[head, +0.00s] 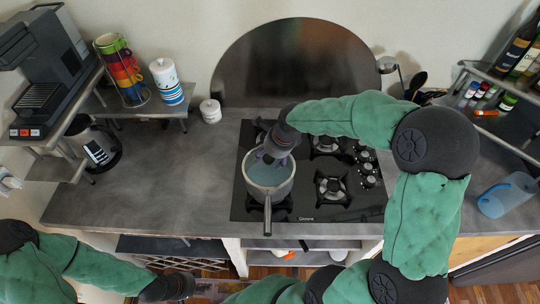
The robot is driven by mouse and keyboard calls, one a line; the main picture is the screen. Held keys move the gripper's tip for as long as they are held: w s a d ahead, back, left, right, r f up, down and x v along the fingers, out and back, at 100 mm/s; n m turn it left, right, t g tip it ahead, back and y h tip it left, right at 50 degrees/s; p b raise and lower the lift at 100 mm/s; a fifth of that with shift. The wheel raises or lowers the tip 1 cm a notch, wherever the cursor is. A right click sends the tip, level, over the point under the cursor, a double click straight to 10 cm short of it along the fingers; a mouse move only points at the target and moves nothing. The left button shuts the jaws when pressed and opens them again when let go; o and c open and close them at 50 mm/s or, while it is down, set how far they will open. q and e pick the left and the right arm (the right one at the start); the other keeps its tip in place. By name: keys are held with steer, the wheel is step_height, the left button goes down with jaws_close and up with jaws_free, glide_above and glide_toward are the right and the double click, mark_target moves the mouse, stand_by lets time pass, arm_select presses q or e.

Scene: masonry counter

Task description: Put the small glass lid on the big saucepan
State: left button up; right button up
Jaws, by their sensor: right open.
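The saucepan (284,190) stands on the front left burner of the black hob, its handle (267,216) toward the front edge. A bluish round surface (267,175) fills its mouth; I cannot tell whether this is the glass lid or the pan's inside. No other lid can be made out. My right gripper (261,157) is open and points down at the back of the pan's mouth; whether it touches anything is unclear. My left gripper (190,285) is low, in front of the counter, away from the pan; its fingers are hard to make out.
The hob (310,207) has free burners right of the pan. A blue jug (507,194) lies at the right. A white canister (210,111) stands at the back left. Shelves with cups (122,70) and a coffee machine (45,65) fill the left. The grey counter (170,170) left of the hob is clear.

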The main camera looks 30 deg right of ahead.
steer(key=v, duration=1.2)
